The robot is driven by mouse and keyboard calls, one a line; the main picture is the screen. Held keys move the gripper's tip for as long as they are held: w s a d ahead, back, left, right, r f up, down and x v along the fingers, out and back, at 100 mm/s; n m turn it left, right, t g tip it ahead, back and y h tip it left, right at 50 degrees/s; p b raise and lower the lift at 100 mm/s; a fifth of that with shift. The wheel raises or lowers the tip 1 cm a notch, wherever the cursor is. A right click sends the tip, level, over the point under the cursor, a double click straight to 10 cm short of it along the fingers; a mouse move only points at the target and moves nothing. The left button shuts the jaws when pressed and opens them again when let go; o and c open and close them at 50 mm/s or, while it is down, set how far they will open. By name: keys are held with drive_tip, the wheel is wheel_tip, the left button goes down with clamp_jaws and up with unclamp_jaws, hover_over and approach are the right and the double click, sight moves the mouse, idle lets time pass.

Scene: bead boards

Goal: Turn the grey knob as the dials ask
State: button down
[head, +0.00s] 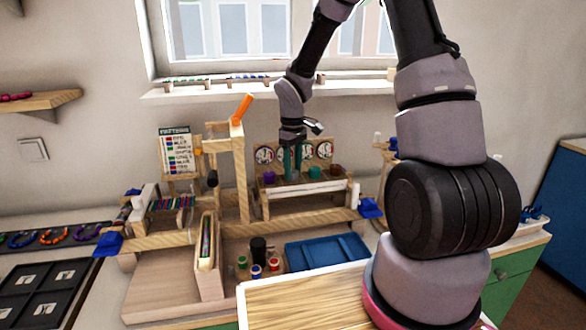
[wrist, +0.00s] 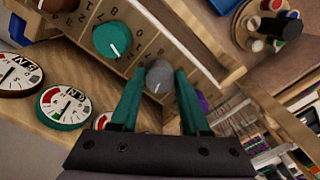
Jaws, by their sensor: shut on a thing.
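The grey knob (wrist: 158,78) is on the wooden knob panel in the wrist view, a short white line on its face. My gripper (wrist: 161,74) has its two teal fingers on either side of it, shut on it. In the head view my gripper (head: 293,172) is down at the panel and hides the grey knob. Dials stand behind the knobs, such as the left dial (head: 264,155) and right dial (head: 325,150). In the wrist view a dial with red and green bands (wrist: 62,107) shows whole; another is partly hidden by my gripper.
Neighbouring knobs are close: teal (wrist: 112,40), purple (head: 269,177) and brown (head: 341,171). A wooden post with an orange piece (head: 242,108) rises left of my gripper. A blue tray (head: 327,252) and a round holder of coloured pieces (wrist: 268,26) are in front of the panel.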

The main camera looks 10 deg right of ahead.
sight(293, 171)
drive_tip(key=shift+m, duration=2.1)
drive_tip(key=shift+c, duration=1.9)
unclamp_jaws()
drive_tip(key=shift+r, duration=0.1)
wheel_tip(293, 171, up, 11)
drive_tip(key=shift+f, duration=0.2)
